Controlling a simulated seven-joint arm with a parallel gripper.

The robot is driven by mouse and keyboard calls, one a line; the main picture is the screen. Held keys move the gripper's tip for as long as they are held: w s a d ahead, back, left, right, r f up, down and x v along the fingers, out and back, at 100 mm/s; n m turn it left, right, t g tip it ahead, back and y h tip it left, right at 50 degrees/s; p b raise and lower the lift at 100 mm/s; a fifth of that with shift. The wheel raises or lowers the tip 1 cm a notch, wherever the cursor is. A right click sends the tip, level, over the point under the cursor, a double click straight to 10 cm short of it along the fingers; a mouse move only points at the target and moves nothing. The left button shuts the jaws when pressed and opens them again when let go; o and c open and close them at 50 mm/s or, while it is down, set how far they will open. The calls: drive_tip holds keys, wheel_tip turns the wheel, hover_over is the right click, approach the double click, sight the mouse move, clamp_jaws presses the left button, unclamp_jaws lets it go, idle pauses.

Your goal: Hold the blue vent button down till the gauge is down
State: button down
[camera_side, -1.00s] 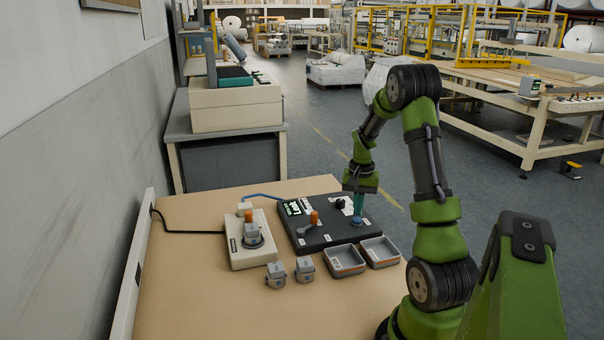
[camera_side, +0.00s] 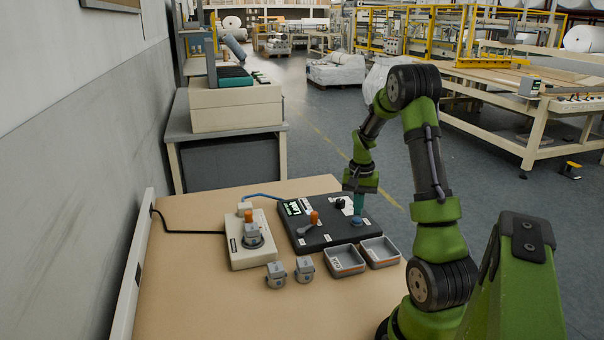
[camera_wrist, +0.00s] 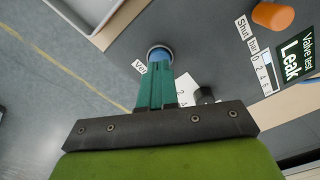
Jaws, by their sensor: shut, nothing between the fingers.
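A dark valve test panel (camera_side: 325,235) lies on the tan table. The blue vent button (camera_side: 357,220) is near its right front corner. In the wrist view the button (camera_wrist: 158,51) shows in a grey ring at my fingertips. My gripper (camera_side: 358,213) points down with its teal fingers shut and empty, the tips at the button and seemingly touching it. How far the button is pressed cannot be told. The gauge (camera_wrist: 264,72) is a narrow bar scale beside a green display reading "Valve test Leak" (camera_wrist: 296,57); its exact level is too small to read.
An orange knob (camera_wrist: 273,15) and a black knob (camera_wrist: 204,95) stand on the panel. Two grey trays (camera_side: 345,261) sit in front of it. Two loose grey valves (camera_side: 276,274) and a beige fixture (camera_side: 250,248) with another valve are to the left. The table's front left is clear.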

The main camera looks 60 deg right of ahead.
sight(357, 218)
drive_tip(key=shift+f, duration=0.1)
drive_tip(key=shift+f, duration=0.95)
idle(1.4)
drive_tip(key=shift+r, duration=0.1)
idle(0.5)
drive_tip(key=shift+r, duration=3.45)
